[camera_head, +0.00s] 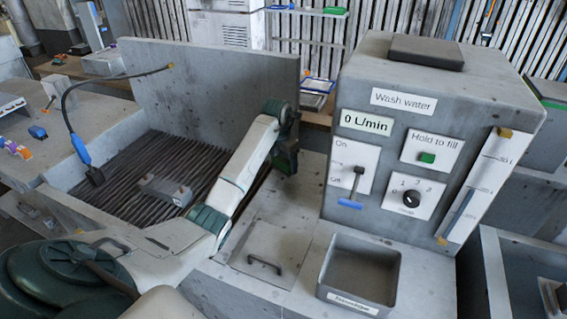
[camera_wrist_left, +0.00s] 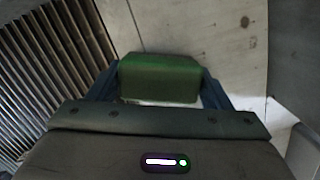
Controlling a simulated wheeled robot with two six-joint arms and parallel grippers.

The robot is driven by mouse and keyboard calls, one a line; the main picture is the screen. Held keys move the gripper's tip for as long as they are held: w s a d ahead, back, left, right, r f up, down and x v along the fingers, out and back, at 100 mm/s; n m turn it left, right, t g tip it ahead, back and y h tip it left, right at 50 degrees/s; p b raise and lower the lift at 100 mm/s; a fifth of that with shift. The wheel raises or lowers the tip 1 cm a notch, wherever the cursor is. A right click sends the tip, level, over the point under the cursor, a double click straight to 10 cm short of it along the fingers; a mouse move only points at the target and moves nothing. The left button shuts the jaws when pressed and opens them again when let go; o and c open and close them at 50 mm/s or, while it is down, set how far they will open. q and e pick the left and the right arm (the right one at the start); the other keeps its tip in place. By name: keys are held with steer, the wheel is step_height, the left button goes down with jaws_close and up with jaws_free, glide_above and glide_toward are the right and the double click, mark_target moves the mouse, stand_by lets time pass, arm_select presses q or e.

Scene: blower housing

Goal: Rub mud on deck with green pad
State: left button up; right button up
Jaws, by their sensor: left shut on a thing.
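My left gripper (camera_head: 286,160) is at the far end of the grey deck, between the slatted grate and the wash-water cabinet. In the left wrist view it is shut on the green pad (camera_wrist_left: 159,78), held between two blue fingers. The grey deck (camera_wrist_left: 222,40) lies beyond the pad; I cannot tell whether they touch. A small dark spot (camera_wrist_left: 245,22) shows on the deck, and I cannot tell whether it is mud. In the head view the deck (camera_head: 268,212) is partly hidden by my left arm. My right gripper is not in view.
The wash-water cabinet (camera_head: 455,90) with lever and dial stands at the right. In front are an open grey bin (camera_head: 362,270) and a handled hatch (camera_head: 268,250). The slatted grate (camera_head: 120,170) carries a grey block (camera_head: 165,190). A tall panel (camera_head: 215,95) stands behind.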

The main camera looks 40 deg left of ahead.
arm_select(q)
steer(key=shift+r+p, duration=0.55)
steer(key=shift+r, duration=0.65)
steer(key=shift+r, duration=0.1)
steer(key=shift+r+p, duration=1)
steer(key=shift+r, duration=0.45)
steer(key=shift+f, duration=0.1)
